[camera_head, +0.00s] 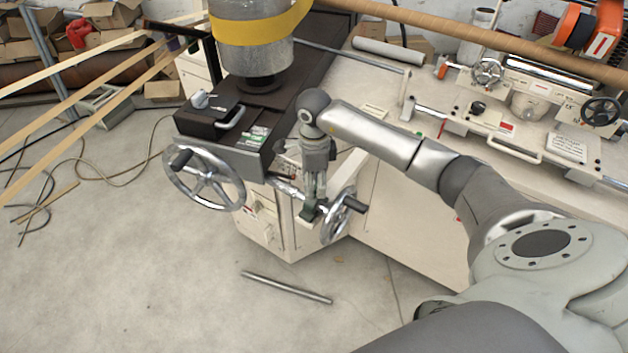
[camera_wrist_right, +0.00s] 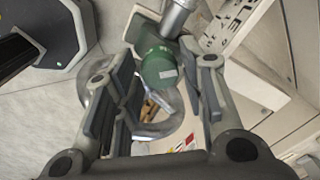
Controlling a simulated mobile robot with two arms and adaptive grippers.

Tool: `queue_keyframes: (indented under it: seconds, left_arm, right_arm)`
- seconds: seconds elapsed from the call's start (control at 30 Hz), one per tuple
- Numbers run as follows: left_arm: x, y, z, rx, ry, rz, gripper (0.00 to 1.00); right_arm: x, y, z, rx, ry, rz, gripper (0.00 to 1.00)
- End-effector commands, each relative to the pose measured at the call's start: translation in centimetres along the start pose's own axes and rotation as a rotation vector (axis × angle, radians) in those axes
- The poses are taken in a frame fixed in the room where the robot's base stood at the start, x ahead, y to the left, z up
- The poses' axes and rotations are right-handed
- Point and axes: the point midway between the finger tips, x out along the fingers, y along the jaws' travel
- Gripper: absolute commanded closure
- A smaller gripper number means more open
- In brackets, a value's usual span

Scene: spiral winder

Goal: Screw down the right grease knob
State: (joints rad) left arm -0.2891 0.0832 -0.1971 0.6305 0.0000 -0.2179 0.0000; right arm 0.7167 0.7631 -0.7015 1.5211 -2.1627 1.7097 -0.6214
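A green grease knob (camera_wrist_right: 160,68) with a pale label shows in the right wrist view, at the end of a metal cylinder. In the head view, a bit of green (camera_head: 307,212) shows at the fingertips, mostly hidden by the gripper. My right gripper (camera_head: 313,198) points down over it, in front of the machine. Its fingers, also in the wrist view (camera_wrist_right: 160,92), are apart on either side of the knob. I see narrow gaps and cannot tell whether either pad touches it. My left gripper is in neither view.
A small handwheel (camera_head: 340,218) stands close to the right of my gripper. A larger handwheel (camera_head: 205,178) is to the left. The cream machine cabinet (camera_head: 385,215) lies beneath my right arm. A metal bar (camera_head: 287,287) lies on the otherwise clear floor in front.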

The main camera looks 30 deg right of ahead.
Motion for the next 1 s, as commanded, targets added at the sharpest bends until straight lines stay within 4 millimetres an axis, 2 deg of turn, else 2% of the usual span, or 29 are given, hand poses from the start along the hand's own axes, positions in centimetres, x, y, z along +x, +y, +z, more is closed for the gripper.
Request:
queue_keyframes:
  seconds: [0.27, 0.5, 0.67, 1.0]
  left_arm:
    - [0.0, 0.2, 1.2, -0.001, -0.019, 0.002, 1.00]
    - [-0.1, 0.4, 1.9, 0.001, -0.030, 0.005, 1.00]
    - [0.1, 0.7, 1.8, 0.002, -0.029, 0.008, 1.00]
    - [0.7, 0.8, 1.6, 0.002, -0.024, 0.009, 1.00]
  right_arm:
    - [0.1, 0.0, 0.0, 0.000, 0.000, 0.000, 0.63]
    - [0.1, 0.0, 0.0, -0.001, 0.000, 0.000, 0.94]
    - [0.1, 0.0, 0.0, 0.023, 0.000, 0.000, 0.95]
    - [0.1, -0.1, 0.0, 0.310, -0.001, -0.002, 0.95]
